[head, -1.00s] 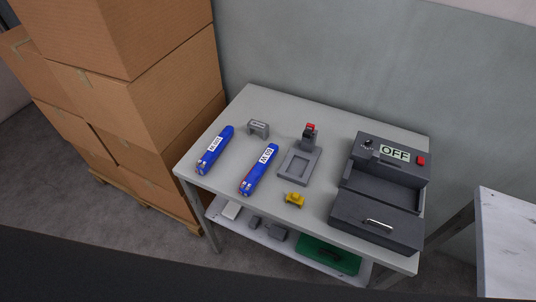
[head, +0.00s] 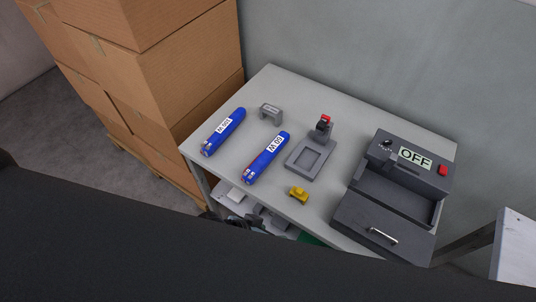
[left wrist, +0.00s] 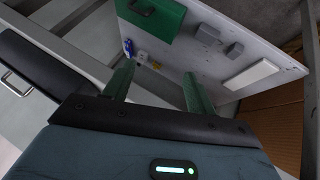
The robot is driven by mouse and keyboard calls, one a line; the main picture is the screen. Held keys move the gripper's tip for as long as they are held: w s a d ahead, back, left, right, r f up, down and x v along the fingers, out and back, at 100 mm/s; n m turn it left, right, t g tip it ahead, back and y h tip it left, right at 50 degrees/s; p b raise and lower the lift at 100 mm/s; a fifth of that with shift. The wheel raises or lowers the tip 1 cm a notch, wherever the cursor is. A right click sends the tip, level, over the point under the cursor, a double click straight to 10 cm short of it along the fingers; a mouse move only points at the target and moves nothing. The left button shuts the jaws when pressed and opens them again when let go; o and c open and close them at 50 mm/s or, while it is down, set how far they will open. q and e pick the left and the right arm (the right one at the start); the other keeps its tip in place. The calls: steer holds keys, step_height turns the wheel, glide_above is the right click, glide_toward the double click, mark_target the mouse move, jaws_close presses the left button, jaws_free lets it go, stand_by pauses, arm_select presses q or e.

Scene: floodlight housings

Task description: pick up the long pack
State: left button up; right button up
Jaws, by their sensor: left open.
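Two blue cylindrical packs with white labels lie side by side on the grey table in the head view: a left pack (head: 223,132) and a right pack (head: 266,158). Both are similar in length, and I cannot tell surely which is longer. My left gripper (left wrist: 158,72) is open and empty in the left wrist view, its green fingers pointing toward the lower shelf. In the head view the left gripper (head: 240,220) is small and partly hidden, low by the table's front edge, below and apart from the packs. My right gripper is not in view.
The grey table (head: 330,204) also holds a small grey bracket (head: 270,113), a grey stand (head: 310,158), a yellow piece (head: 298,195) and a dark box marked OFF (head: 398,190). Cartons (head: 150,80) stand at left. The lower shelf (left wrist: 222,62) carries a green case (left wrist: 152,17).

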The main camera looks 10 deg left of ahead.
mark_target(257, 165)
arm_select(q)
steer(key=w+r+m+g+y, duration=0.1)
steer(key=w+r, duration=0.2)
steer(key=w+a+r+m+g+y, duration=0.1)
steer(key=w+r+g+y, duration=0.1)
steer(key=w+r, duration=0.1)
steer(key=w+a+r+m+g+y, duration=0.1)
steer(key=w+r, duration=0.3)
steer(key=shift+w+a+r+g+y+b, duration=0.1)
steer(key=shift+a+g+y+b, duration=0.15)
steer(key=shift+g+y+b, duration=0.1)
steer(key=shift+n+y, duration=0.75)
steer(key=shift+n, duration=0.05)
steer(key=w+a+r, duration=0.4)
steer(key=w, duration=0.1)
steer(key=shift+w+a+r, duration=0.25)
steer(key=shift+a, duration=0.1)
steer(key=shift+f, duration=1.3)
steer(key=shift+w+d+f+b, duration=0.15)
steer(key=shift+f+b, duration=0.3)
steer(key=shift+f, duration=2.2)
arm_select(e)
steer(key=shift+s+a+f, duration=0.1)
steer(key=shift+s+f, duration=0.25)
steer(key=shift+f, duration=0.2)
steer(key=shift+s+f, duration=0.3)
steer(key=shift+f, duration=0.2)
